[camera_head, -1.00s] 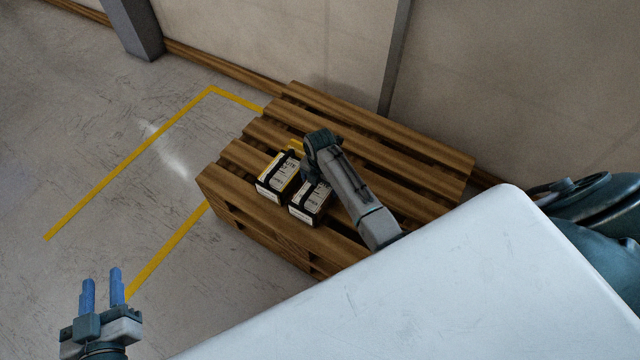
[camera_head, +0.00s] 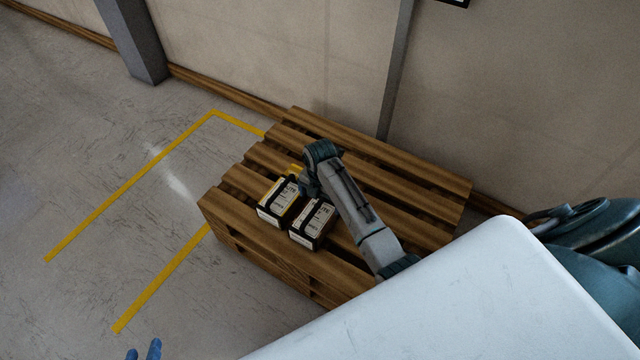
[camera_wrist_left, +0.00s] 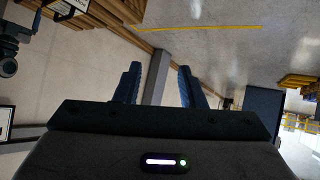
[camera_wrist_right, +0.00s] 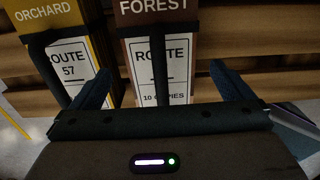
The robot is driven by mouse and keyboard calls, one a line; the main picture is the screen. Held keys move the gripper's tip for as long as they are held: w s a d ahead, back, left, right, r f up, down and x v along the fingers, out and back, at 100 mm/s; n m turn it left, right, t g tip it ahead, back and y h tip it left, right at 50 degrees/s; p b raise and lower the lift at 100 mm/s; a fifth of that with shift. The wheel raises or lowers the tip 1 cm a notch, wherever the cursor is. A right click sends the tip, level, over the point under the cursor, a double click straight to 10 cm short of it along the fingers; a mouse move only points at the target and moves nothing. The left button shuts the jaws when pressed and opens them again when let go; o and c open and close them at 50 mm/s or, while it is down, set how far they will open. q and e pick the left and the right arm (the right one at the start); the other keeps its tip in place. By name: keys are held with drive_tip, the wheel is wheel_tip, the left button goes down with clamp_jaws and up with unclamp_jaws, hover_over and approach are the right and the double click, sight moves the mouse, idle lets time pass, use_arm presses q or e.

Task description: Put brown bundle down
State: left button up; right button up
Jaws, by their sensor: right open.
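The brown bundle (camera_head: 312,222), strapped in black, rests on the wooden pallet (camera_head: 420,193), close to the right of a yellow bundle (camera_head: 279,204). In the right wrist view the brown bundle (camera_wrist_right: 163,50) reads "FOREST" and "ROUTE". My right gripper (camera_wrist_right: 160,69) is open, with its blue fingers apart to either side of the brown bundle's end; I cannot tell whether they touch it. In the head view my right wrist hides those fingers. My left gripper (camera_head: 144,351) is open and empty, only its fingertips showing at the bottom edge.
The yellow bundle (camera_wrist_right: 68,60) reads "ORCHARD" and "ROUTE 57". A bit of yellow (camera_head: 295,169) shows behind my right wrist. Yellow floor lines (camera_head: 130,187) mark the floor left of the pallet. A wall (camera_head: 270,50) stands behind it. The pallet's right part is bare.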

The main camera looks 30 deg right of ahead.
wheel_tip(320, 180, up, 6)
drive_tip(key=shift+f+p, duration=0.2)
drive_tip(key=shift+p, duration=0.4)
drive_tip(key=shift+s+r, duration=0.1)
drive_tip(key=shift+r, duration=0.05)
drive_tip(key=s+a+f+m+t, duration=0.1)
drive_tip(key=s+f+m+t, duration=0.2)
drive_tip(key=s+m, duration=0.45)
use_arm(q)
drive_tip(key=shift+s+a+r+g, duration=0.1)
drive_tip(key=shift+s+a+g, duration=0.15)
drive_tip(key=shift+s+g, duration=0.45)
use_arm(e)
drive_tip(key=s+a+r+m+t, duration=0.1)
drive_tip(key=s+r+m+t, duration=0.2)
drive_tip(key=s+r+m, duration=0.3)
drive_tip(key=s+a+r+m+t+y, duration=0.1)
drive_tip(key=s+a+r+m+t, duration=0.1)
drive_tip(key=s+r+m, duration=0.5)
drive_tip(key=s+m, duration=0.3)
drive_tip(key=s, duration=0.2)
drive_tip(key=shift+a+t+y, duration=0.3)
drive_tip(key=shift+t, duration=0.1)
drive_tip(key=shift+s, duration=0.1)
